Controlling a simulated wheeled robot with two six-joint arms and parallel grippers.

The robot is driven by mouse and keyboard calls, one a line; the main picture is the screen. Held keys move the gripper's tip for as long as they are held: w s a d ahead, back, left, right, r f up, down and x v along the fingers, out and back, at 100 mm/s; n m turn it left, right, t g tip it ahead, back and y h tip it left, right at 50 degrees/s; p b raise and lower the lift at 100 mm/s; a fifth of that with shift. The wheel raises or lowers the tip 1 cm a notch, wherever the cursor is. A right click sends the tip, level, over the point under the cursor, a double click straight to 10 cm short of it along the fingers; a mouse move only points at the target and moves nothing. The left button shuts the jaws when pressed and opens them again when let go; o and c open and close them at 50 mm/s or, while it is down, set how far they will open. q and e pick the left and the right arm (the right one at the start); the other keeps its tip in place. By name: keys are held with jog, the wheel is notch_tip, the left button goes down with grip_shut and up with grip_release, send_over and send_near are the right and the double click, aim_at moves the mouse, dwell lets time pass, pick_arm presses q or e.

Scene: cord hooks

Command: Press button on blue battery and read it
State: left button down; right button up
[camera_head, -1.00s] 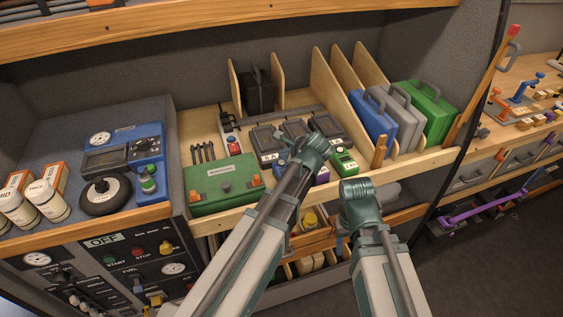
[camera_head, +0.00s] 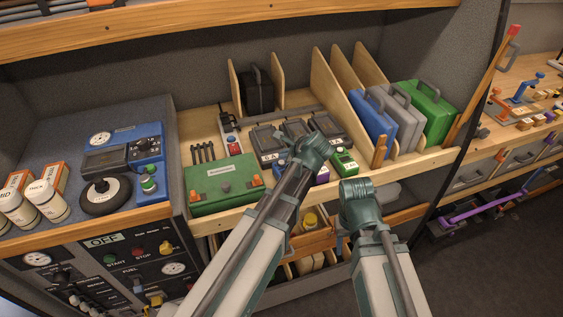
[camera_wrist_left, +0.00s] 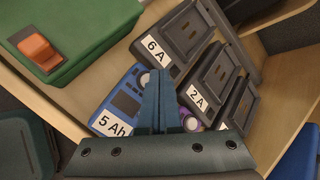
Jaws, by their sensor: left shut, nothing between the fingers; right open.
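The blue battery (camera_wrist_left: 122,100), labelled 5 Ah, lies on the wooden shelf in the left wrist view. A pale round button (camera_wrist_left: 145,79) shows near its upper end. My left gripper (camera_wrist_left: 160,74) is shut and empty. Its fingertips overlap the battery's right edge in this view, right beside the button; I cannot tell whether they touch. In the head view my left gripper (camera_head: 286,150) and arm hide most of the blue battery. My right gripper (camera_head: 357,200) is in front of the shelf edge, apart from the batteries; its fingers are mostly hidden.
A purple battery (camera_wrist_left: 190,122) is just right of the blue one. A green battery (camera_head: 345,160) stands further right. Dark chargers (camera_wrist_left: 172,45) labelled 6 A and 2 A lie behind. A large green battery box (camera_head: 222,188) is to the left. The shelf's front lip (camera_head: 420,165) runs below.

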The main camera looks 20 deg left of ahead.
aim_at(284, 165)
pick_arm(q)
jog(key=shift+f, duration=0.1)
jog(key=shift+f+b, duration=0.3)
jog(key=shift+b, duration=0.15)
jog(key=shift+f+b, duration=0.35)
jog(key=shift+f, duration=0.05)
dwell(0.5)
jog(key=shift+r, duration=0.1)
jog(key=shift+r+p, duration=0.75)
jog(key=shift+p, duration=0.05)
notch_tip(284, 165, up, 5)
jog(key=p, duration=0.5)
